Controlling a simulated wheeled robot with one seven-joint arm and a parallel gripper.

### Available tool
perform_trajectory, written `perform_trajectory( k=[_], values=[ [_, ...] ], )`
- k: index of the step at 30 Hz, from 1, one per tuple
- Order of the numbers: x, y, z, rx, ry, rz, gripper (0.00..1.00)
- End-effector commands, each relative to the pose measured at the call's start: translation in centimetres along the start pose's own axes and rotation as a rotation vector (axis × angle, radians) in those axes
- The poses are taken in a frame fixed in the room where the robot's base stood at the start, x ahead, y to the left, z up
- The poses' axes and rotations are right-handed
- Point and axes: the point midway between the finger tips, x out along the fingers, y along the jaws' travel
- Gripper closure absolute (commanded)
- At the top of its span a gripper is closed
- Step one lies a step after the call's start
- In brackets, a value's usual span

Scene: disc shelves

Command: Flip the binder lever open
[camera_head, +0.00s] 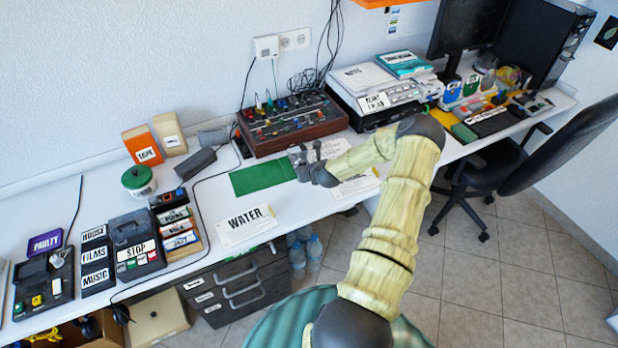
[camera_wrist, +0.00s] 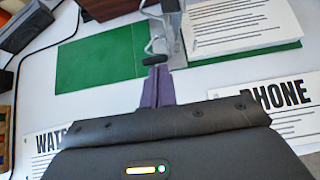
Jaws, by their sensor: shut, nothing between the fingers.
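The green binder lies open on the white desk, its bare left cover (camera_head: 262,176) showing in the head view and also in the wrist view (camera_wrist: 98,62). A stack of printed paper (camera_wrist: 238,25) lies on its right side. The metal binder lever (camera_wrist: 152,35) stands at the binder's middle with a dark tip (camera_wrist: 154,60). My gripper (camera_wrist: 158,72) is shut and empty, its purple fingers just in front of the lever tip. Whether they touch is unclear. In the head view my gripper (camera_head: 303,160) hides most of the mechanism.
A WATER sheet (camera_head: 247,224) and a PHONE sheet (camera_wrist: 275,103) lie in front of the binder. A brown control box (camera_head: 292,124) stands behind it. A dark grey block (camera_head: 195,163) is to its left. Bare desk lies between the two sheets.

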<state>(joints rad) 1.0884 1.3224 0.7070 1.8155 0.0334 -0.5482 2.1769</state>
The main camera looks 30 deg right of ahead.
Motion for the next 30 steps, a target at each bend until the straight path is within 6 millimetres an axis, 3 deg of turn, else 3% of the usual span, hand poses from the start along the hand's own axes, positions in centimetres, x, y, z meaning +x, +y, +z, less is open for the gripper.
perform_trajectory(
  k=[10,21,30],
  values=[
    [-0.9,0.0,1.3,-0.001,-0.004,-0.001,1.00],
    [-1.0,0.0,1.3,-0.001,-0.002,0.000,1.00],
    [-1.1,0.5,-0.7,-0.002,-0.001,0.005,1.00]
  ],
)
